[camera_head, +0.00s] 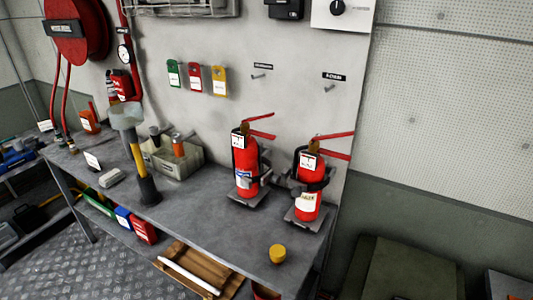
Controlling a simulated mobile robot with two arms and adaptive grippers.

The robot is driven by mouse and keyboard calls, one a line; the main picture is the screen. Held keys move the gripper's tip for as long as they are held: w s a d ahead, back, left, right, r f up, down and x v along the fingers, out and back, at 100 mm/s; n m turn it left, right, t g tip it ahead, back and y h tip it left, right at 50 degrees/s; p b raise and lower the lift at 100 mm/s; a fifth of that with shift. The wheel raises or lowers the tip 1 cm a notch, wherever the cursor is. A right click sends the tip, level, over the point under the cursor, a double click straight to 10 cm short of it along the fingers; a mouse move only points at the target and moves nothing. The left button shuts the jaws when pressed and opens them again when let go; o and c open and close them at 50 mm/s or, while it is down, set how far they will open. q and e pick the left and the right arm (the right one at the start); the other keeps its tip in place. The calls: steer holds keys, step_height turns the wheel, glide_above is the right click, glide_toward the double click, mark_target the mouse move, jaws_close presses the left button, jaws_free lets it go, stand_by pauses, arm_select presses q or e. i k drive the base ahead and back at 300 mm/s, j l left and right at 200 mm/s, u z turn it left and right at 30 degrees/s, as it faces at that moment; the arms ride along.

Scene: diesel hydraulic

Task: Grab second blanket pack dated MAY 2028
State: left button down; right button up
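No pack with a readable MAY 2028 date shows. On the shelf under the bench, a red pack-like item (145,230) with a pale label stands beside a blue one (123,216). Their print is too small to read, and I cannot tell whether either is a blanket pack. Another red item (121,84) with a white label is at the wall near the gauge; its print is also unreadable. Neither of my grippers is in view.
The grey bench (215,225) carries two red extinguishers (246,165) (308,186), a grey bin (172,160), a yellow cap (277,253) and an upright yellow-and-black tool (138,158). A wooden tray (185,268) sits below the front edge. Patterned floor lies in front at left.

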mark_target(145, 231)
steer(key=j, duration=1.15)
steer(key=k+j+z, duration=0.1)
steer(key=j, duration=1.1)
steer(key=k+j, duration=0.1)
steer(key=j, duration=1.05)
